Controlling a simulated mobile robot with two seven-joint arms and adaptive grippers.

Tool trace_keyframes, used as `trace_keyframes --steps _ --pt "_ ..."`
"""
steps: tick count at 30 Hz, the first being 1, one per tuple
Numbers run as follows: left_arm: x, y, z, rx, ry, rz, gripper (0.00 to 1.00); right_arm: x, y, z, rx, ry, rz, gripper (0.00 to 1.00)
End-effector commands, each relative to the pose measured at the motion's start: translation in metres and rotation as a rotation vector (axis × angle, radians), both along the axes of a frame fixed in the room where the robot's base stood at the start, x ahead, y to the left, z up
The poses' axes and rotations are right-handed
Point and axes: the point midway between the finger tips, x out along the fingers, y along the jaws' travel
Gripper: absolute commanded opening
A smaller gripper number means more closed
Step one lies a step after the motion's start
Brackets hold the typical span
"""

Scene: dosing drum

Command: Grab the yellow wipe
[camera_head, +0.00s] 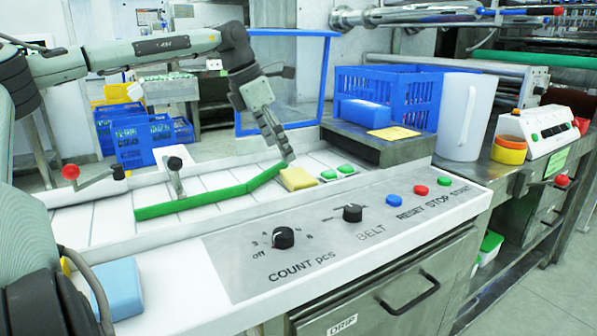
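A pale yellow block-like wipe (298,178) lies on the white machine top, at the right end of a green strip. My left gripper (287,156) points down just above and behind it, with its tips close to its upper left edge. I cannot tell whether the tips touch the wipe or how far the fingers are apart. A second, flat yellow piece (393,133) lies on the grey box to the right, away from the gripper. My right gripper is not in view.
The green strip (210,199) runs along the white top. A control panel with knobs (283,238) is in front. A blue crate (385,92), a blue block (364,114) and a white jug (465,115) stand to the right. A light blue block (118,290) lies front left.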

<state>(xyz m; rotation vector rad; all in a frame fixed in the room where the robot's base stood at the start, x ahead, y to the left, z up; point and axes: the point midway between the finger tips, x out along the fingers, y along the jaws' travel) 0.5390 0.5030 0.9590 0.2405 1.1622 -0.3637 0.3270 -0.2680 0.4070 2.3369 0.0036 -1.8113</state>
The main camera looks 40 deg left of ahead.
Motion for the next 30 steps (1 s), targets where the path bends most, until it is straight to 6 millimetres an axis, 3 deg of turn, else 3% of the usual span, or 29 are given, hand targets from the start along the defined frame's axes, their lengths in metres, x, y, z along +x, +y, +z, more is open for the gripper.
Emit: trace_keyframes --steps 5,16,21,30 --pt "0.001 -0.001 -0.004 0.000 0.002 0.000 0.87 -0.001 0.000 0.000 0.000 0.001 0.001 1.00" --pt "0.009 -0.007 -0.047 -0.003 0.004 -0.002 0.87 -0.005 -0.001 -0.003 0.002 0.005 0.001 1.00" --pt "0.015 -0.009 -0.070 0.000 0.003 0.000 0.87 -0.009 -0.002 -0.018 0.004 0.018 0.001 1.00" --pt "0.018 -0.010 -0.076 0.000 -0.001 0.000 0.87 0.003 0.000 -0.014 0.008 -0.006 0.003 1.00"
